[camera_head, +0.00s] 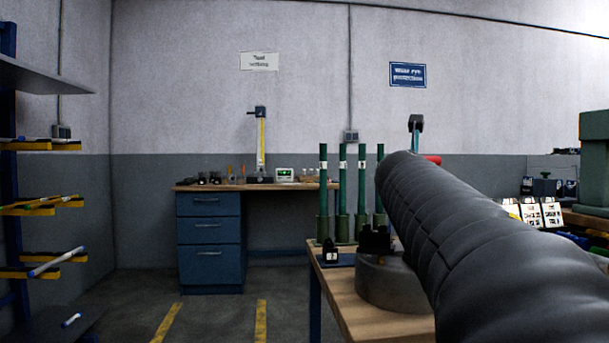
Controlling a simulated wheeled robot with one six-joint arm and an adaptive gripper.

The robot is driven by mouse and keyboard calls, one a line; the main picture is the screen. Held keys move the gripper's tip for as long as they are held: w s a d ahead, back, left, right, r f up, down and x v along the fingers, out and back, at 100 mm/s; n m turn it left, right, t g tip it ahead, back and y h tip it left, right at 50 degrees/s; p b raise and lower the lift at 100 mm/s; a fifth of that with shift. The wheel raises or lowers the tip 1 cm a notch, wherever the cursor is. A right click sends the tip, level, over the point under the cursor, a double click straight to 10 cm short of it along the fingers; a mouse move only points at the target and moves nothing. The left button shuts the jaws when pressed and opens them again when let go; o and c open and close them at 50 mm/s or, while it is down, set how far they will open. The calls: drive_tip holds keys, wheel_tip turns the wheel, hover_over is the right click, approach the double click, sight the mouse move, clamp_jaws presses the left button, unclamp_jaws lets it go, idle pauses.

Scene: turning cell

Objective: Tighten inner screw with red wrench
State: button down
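My black, ribbed arm reaches from the lower right up to the middle of the picture. My gripper is not visible; the arm hides whatever lies beyond its far end. A short red piece (433,160) sticks out to the right behind that end; it may be part of the red wrench, but I cannot tell. A round grey metal body (390,285) sits on the wooden table (340,290), with black blocks (375,240) on top, partly covered by my arm. The inner screw cannot be made out.
A dark-headed blue post (416,125) rises behind my arm. A workbench with blue drawers (209,240) stands at the back wall. A rack with yellow shelves (45,208) is at left. The floor at centre left is clear.

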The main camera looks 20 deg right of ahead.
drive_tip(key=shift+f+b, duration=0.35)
drive_tip(key=shift+b, duration=0.1)
idle(0.6)
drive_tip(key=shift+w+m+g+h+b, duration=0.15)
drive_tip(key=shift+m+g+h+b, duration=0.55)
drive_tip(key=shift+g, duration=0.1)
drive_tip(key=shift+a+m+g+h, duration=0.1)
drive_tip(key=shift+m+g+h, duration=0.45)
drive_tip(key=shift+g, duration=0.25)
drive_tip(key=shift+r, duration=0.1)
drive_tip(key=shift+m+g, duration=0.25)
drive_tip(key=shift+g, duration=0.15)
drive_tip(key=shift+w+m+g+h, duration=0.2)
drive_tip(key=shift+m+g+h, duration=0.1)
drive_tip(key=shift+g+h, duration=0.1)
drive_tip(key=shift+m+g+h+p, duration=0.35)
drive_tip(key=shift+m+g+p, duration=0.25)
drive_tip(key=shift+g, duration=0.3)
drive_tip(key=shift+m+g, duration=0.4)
